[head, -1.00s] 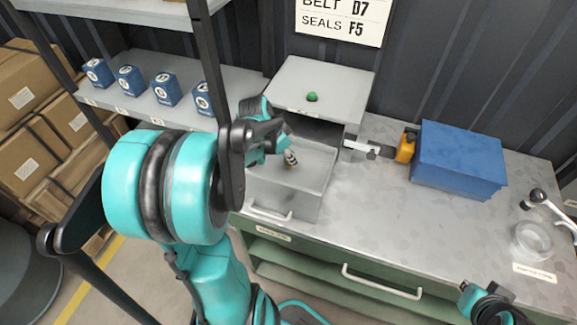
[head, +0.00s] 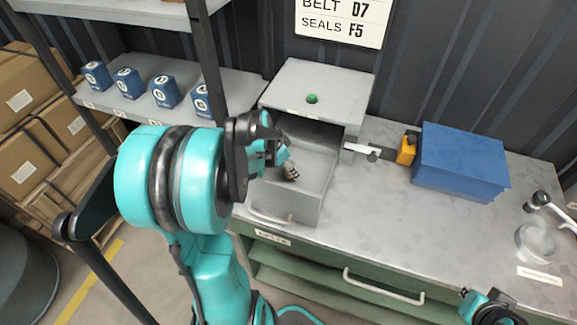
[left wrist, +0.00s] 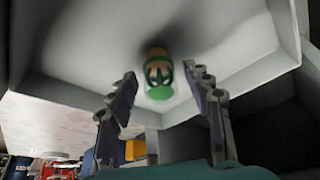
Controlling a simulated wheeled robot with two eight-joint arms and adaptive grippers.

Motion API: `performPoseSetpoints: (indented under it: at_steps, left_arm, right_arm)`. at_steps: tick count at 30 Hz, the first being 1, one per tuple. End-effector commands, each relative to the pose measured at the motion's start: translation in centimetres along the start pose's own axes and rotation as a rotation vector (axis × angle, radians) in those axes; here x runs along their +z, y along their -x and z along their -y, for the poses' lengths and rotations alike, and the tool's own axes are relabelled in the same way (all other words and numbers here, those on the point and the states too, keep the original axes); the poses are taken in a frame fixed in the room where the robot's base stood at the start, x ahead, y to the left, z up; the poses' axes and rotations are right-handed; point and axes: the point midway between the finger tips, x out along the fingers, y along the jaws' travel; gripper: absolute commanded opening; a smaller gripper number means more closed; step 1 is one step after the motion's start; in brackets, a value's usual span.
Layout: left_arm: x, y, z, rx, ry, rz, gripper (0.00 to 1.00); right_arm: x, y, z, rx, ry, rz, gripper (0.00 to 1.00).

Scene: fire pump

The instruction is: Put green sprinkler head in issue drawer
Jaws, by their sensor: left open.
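The sprinkler head is in the grey pulled-out issue drawer (head: 318,165). In the left wrist view it has a brass-coloured base and a green frame and end (left wrist: 158,78). In the head view only a small metallic part of it (head: 290,172) shows beside my left gripper (head: 280,157). My left gripper also shows in the left wrist view (left wrist: 161,75); its fingers are open, one on each side of the sprinkler head, with gaps visible. Whether it rests on the drawer floor is hard to tell. My right gripper (head: 490,305) is at the bottom right edge, partly cut off.
The grey cabinet (head: 330,85) has a green dot on top. A blue box (head: 460,162) and a yellow item (head: 407,149) stand to its right on the bench. Blue boxes (head: 165,90) line the left shelf. A clear dish (head: 537,243) is at the right.

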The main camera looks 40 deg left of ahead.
Motion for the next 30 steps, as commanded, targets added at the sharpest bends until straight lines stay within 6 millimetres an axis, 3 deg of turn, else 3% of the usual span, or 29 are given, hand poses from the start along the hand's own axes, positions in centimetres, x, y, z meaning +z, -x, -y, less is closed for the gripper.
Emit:
performPoseSetpoints:
  at_steps: [5,19,24,30]
  left_arm:
    - [-0.2,1.0,0.0,0.0,0.001,0.0,0.5]
    - [-0.2,10.6,0.0,-0.001,0.003,-0.001,0.5]
    - [-0.1,12.1,0.0,0.0,0.0,0.0,0.5]
    - [-0.1,12.3,0.0,0.0,0.0,0.0,0.5]
  right_arm:
    - [-0.4,0.5,0.0,0.0,0.0,0.0,0.0]
    - [-2.4,3.4,0.0,0.0,0.0,0.0,0.0]
    - [-2.6,3.7,0.0,0.0,0.0,0.0,0.0]
    - [-2.6,3.7,0.0,0.0,0.0,0.0,0.0]
